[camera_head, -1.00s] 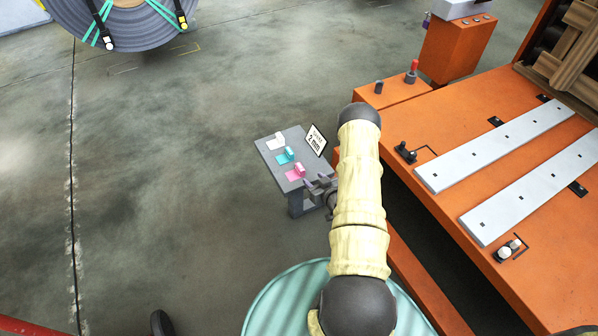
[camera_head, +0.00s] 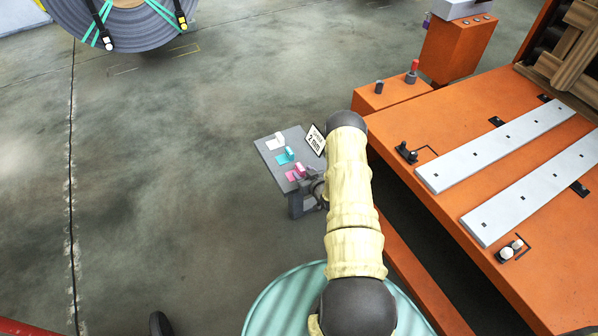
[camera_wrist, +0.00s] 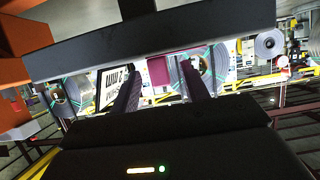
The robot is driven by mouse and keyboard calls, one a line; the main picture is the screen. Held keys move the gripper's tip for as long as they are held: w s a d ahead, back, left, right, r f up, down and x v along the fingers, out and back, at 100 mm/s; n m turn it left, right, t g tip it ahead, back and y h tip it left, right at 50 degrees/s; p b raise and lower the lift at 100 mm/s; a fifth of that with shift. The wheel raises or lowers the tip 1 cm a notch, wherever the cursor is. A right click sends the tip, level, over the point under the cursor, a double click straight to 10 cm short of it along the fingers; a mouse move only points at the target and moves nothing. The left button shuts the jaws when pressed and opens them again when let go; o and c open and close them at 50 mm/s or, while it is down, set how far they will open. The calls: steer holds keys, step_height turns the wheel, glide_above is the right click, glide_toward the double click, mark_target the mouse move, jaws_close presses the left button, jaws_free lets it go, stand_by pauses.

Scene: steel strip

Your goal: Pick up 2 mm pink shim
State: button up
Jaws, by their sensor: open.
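The pink shim (camera_head: 299,169) is a small block on its pink patch at the near end of a grey stand (camera_head: 267,152). My gripper (camera_head: 301,176) is open at the near right side of this shim and partly covers it. In the wrist view, which looks upside down, the pink shim (camera_wrist: 158,70) shows between the two spread fingers of my gripper (camera_wrist: 161,80). I cannot tell whether either finger touches it. A sign (camera_head: 316,139) reading 2 mm stands at the stand's right edge; it also shows in the wrist view (camera_wrist: 112,85).
A teal shim (camera_head: 289,153) and a white shim (camera_head: 279,138) sit farther back on the stand. An orange machine (camera_head: 455,130) with pale strips lies close to the right. A teal round surface (camera_head: 270,300) is in front. Open floor lies left.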

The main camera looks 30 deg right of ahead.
stand_by(0.5)
jaws_close()
step_height(320, 180, up, 10)
steer(key=p, duration=0.1)
steer(key=shift+p, duration=0.3)
stand_by(0.5)
